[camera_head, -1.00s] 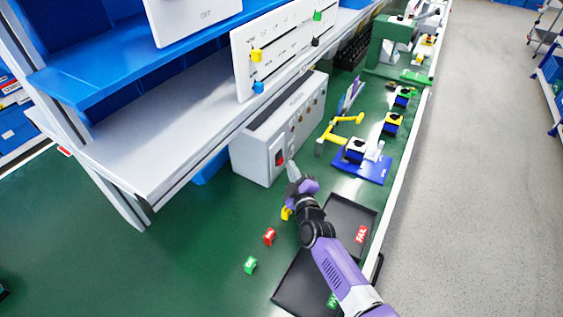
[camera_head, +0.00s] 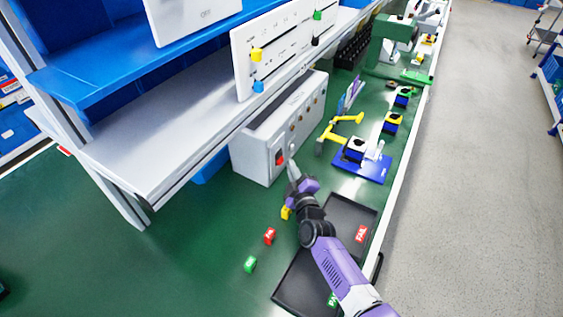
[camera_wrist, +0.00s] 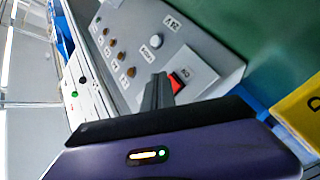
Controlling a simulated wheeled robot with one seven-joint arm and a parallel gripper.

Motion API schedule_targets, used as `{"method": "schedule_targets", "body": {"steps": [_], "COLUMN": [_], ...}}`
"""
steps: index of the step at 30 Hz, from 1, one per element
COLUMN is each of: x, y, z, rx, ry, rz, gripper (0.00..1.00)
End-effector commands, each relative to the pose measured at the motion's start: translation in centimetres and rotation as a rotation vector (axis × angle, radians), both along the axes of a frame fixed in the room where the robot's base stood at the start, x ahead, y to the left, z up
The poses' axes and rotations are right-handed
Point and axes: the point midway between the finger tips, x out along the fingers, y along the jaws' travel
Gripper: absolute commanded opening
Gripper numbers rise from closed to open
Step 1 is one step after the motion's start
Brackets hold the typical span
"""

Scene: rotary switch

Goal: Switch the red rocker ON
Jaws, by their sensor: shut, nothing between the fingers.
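The red rocker (camera_head: 279,157) sits on the front panel of a grey control box (camera_head: 254,160) on the green bench. In the wrist view the red rocker (camera_wrist: 176,83) shows just beside the tip of my gripper, partly hidden by it. My gripper (camera_head: 292,168) is shut and empty, its tip right in front of the panel near the rocker. In the wrist view the gripper fingers (camera_wrist: 157,90) are together. I cannot tell whether the tip touches the rocker, nor which way the rocker is tilted.
A round white button (camera_wrist: 156,41) and several brown knobs (camera_wrist: 121,56) line the same panel. A grey shelf (camera_head: 160,130) overhangs behind the box.

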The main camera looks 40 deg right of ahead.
Motion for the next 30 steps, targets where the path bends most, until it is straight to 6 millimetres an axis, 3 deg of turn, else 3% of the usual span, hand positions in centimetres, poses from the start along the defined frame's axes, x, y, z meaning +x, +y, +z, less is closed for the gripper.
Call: {"method": "schedule_targets", "body": {"steps": [30], "x": [0.82], "y": [0.28], "z": [-0.03], "rx": [0.0], "ry": [0.0], "rz": [0.0], "gripper": [0.0]}}
